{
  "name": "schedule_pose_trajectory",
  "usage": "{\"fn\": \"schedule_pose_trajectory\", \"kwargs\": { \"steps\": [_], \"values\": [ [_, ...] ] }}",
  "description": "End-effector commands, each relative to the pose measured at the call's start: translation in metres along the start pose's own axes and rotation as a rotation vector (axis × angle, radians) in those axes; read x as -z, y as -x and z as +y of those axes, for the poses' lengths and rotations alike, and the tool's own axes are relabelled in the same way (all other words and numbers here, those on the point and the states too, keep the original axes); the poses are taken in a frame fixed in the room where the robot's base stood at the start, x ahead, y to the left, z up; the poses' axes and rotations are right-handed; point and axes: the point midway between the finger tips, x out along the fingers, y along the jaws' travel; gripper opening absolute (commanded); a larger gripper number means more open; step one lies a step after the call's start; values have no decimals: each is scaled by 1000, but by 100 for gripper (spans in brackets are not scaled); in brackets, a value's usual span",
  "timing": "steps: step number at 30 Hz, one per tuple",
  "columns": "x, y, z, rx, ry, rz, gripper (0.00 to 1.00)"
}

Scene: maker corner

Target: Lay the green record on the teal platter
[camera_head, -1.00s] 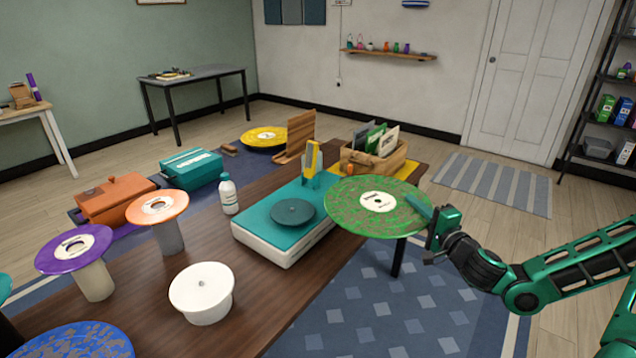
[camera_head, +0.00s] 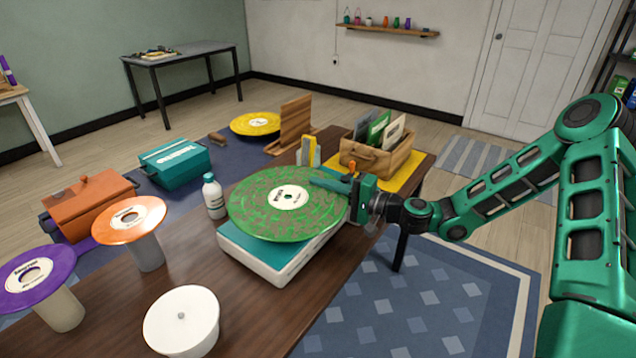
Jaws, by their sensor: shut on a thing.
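The green record (camera_head: 262,216), with a white label, is level over the turntable (camera_head: 262,262), a white base with a teal top. My gripper (camera_head: 338,186) is shut on the record's right edge. The record covers the teal platter from this view. I cannot tell whether the record touches the platter or hangs a little above it.
A white bottle (camera_head: 213,196) stands close to the record's left edge. A wooden crate of sleeves (camera_head: 375,160) is behind right. An orange record (camera_head: 112,228), a purple record (camera_head: 18,290) and a white round stand (camera_head: 182,330) are at the left and front.

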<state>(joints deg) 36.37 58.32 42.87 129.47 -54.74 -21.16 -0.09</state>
Motion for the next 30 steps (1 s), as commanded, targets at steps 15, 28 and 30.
{"fn": "schedule_pose_trajectory", "kwargs": {
  "steps": [15, 28, 30],
  "values": [
    [-10, -10, 44, 2, -2, -16, 0],
    [-11, -10, 51, 2, 0, -17, 0],
    [-11, -10, 51, 2, 0, -17, 0]
  ]
}}
